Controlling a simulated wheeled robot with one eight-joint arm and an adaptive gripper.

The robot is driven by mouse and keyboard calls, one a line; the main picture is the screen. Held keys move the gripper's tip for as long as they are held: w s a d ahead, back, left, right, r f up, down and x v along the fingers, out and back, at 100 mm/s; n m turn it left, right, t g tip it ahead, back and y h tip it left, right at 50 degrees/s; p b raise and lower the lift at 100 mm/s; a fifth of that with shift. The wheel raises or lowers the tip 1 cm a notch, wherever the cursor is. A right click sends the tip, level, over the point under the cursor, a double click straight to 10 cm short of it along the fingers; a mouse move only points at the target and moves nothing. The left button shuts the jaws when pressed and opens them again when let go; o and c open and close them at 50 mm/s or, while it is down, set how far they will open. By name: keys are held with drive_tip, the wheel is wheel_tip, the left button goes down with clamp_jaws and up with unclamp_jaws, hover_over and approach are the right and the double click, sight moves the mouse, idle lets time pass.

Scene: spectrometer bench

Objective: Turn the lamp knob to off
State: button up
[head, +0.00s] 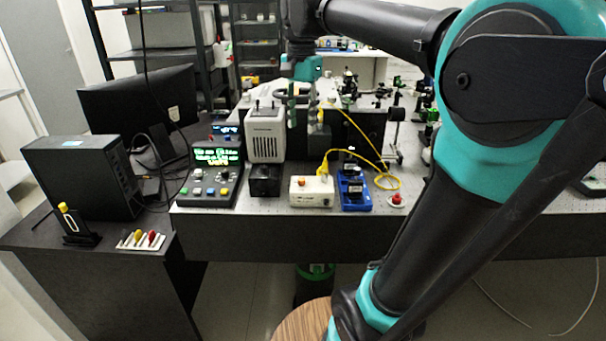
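My gripper (302,108) hangs fingers down over the bench, near the right side of the pale instrument housing. Its two fingers stand apart with a gap between them, and I see nothing held. The control box (212,178) with a lit green display stands at the bench's front left, left of my gripper. It carries several small knobs and coloured buttons. Which control is the lamp knob is too small to tell.
The pale instrument housing (265,133) stands behind the black box. A yellow cable (352,125) loops from the white box. A blue device (354,189) and a red button (396,199) sit to the right. My arm covers much of the right side.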

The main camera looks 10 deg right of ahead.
sight(302, 178)
drive_tip(key=shift+m, duration=0.3)
wheel_tip(302, 178, down, 16)
drive_tip(key=shift+f, duration=0.25)
drive_tip(key=shift+c, duration=0.3)
clamp_jaws()
